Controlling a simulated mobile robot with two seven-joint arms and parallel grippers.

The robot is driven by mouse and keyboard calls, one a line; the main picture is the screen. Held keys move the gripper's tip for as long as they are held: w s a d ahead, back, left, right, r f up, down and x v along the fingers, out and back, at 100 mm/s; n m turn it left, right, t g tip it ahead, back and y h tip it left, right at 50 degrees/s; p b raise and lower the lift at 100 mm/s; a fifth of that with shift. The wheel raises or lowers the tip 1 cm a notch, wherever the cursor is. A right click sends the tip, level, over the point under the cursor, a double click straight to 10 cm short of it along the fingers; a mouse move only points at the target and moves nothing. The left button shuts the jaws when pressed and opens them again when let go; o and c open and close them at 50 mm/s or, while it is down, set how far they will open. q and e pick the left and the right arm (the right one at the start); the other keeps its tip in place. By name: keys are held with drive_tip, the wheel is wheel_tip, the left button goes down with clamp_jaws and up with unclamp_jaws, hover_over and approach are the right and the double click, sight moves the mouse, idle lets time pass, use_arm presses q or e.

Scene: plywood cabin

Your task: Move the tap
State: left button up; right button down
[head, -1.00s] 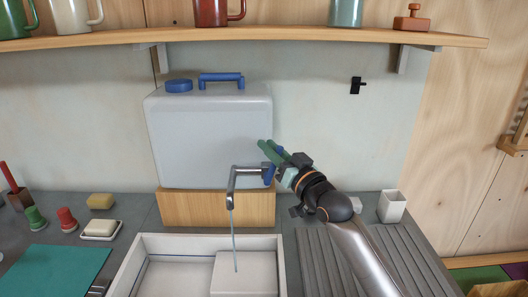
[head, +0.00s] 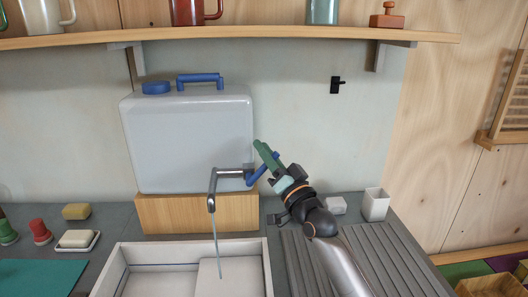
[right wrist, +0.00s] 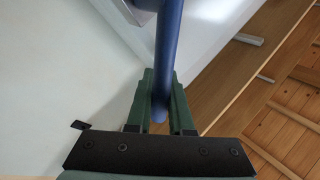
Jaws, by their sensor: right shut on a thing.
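The tap (head: 234,173) has a chrome spout that sticks out from the front of a grey water container (head: 188,140). Its blue lever (head: 257,176) sits at the right end of the tap and slants up to the right. A thin stream of water (head: 217,245) falls from the spout into the white sink (head: 113,277). My right gripper (head: 267,156) reaches in from the lower right and is shut on the lever. In the right wrist view, the blue lever (right wrist: 168,50) runs between the green fingers. My left gripper is out of view.
The container stands on a wooden block (head: 200,213). A ribbed drainboard (head: 372,262) lies right of the sink, with a white cup (head: 376,205) behind it. A yellow sponge (head: 76,211) and a soap dish (head: 77,241) are on the left. A shelf (head: 270,36) with mugs runs above.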

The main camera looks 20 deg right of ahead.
drive_tip(key=c, duration=1.1)
unclamp_jaws()
use_arm(q)
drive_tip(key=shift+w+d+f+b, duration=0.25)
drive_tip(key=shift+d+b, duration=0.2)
drive_tip(key=shift+b, duration=0.2)
use_arm(e)
drive_tip(key=v, duration=1.2)
drive_tip(key=shift+s, duration=0.25)
